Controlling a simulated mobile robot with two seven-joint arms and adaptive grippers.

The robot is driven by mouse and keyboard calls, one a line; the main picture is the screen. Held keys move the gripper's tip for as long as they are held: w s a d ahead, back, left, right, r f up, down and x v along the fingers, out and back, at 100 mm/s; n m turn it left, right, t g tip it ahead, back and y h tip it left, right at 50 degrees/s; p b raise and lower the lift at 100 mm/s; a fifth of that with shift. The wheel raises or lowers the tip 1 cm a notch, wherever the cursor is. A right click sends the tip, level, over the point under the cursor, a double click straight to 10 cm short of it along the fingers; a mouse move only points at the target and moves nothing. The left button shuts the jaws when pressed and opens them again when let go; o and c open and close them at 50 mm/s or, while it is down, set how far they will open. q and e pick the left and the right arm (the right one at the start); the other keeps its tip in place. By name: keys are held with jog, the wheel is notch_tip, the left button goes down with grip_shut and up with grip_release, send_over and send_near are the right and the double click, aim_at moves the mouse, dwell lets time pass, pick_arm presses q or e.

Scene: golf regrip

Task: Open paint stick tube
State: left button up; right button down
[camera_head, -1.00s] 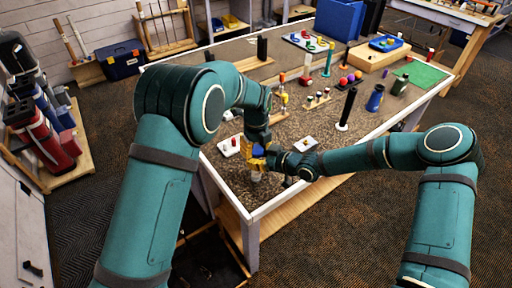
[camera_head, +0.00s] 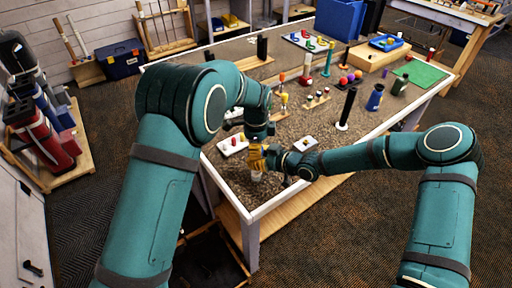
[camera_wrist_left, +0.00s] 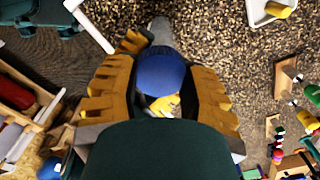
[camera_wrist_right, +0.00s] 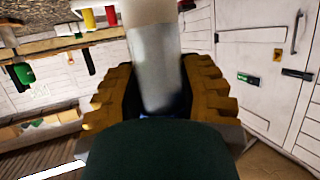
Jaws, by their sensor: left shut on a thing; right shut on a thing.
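The paint stick tube has a blue cap (camera_wrist_left: 160,72) and a grey, pale-ended body (camera_wrist_right: 155,60). My left gripper (camera_wrist_left: 160,90) has its yellow fingers on either side of the blue cap, shut on it from above. My right gripper (camera_wrist_right: 160,100) is shut on the grey body from the side, with a bit of blue showing between its fingers. Whether cap and body are still joined is hidden by the fingers.
The table (camera_head: 250,216) has a white rim and a speckled top. A white tray (camera_head: 232,148) lies left of the grippers and another (camera_head: 304,146) to the right. A black upright tube (camera_head: 347,108) and a blue cup (camera_head: 375,98) stand farther right.

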pick_arm(q)
jog(key=o, duration=1.2)
jog(key=shift+r, duration=2)
jog(key=shift+o, duration=0.6)
jog(key=shift+r, duration=0.25)
jog(key=m, duration=0.1)
jog(key=r+m, duration=0.1)
jog(key=m, duration=0.2)
jog(key=shift+r, duration=0.35)
jog(key=m, duration=0.2)
jog(key=r+m, duration=0.1)
jog(key=m, duration=0.2)
jog(key=shift+r+m, duration=0.35)
jog(key=shift+m, duration=0.05)
jog(key=shift+f, duration=3.95)
